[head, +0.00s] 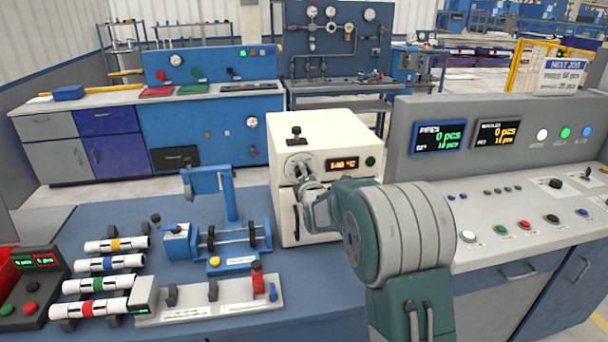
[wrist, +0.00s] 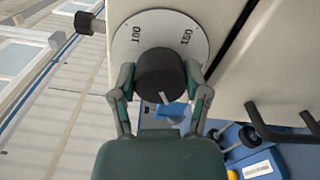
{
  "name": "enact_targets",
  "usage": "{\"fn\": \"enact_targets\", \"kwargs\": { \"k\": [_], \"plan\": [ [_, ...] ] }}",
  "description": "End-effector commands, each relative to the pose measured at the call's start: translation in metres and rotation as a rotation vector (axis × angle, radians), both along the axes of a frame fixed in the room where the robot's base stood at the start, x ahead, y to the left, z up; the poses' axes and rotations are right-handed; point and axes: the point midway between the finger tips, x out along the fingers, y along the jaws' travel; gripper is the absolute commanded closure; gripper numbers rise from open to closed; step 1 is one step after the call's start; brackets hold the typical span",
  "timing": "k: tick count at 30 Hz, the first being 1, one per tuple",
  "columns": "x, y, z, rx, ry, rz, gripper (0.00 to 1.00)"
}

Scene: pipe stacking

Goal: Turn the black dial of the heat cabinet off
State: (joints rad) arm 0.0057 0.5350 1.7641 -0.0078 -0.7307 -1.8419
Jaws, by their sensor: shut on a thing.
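The heat cabinet (head: 312,130) is a cream box on the blue bench, with a lit orange display (head: 342,164) whose digits are too small to read surely. Its black dial (wrist: 161,74) sits on a round white scale plate (wrist: 188,33) marked 100 and 150, with a pale pointer line at the dial's lower edge. My gripper (wrist: 160,88) is shut on the dial, one finger on each side. In the head view my gripper (head: 302,178) reaches the cabinet's front at the scale plate, and my arm hides the dial there.
A black lever (head: 295,131) stands on the cabinet's top. A control console (head: 500,205) with buttons is close on the right.

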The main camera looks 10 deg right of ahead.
Motion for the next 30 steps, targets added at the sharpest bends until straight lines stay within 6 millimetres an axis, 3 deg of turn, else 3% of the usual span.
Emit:
{"fn": "enact_targets", "kwargs": {
  "k": [1, 5, 6, 8, 22, 30],
  "plan": [
    [-0.001, 0.0, -0.008, -0.002, 0.019, 0.001, 0.87],
    [-0.001, 0.0, -0.008, -0.002, 0.019, 0.001, 0.87],
    [-0.001, 0.0, -0.008, -0.002, 0.019, 0.001, 0.3],
    [-0.001, 0.0, -0.008, -0.002, 0.018, 0.001, 0.05],
    [-0.004, 0.0, -0.002, -0.001, 0.005, 0.001, 0.05],
    [-0.044, 0.0, -0.001, -0.001, 0.005, 0.001, 0.05]
  ]
}}
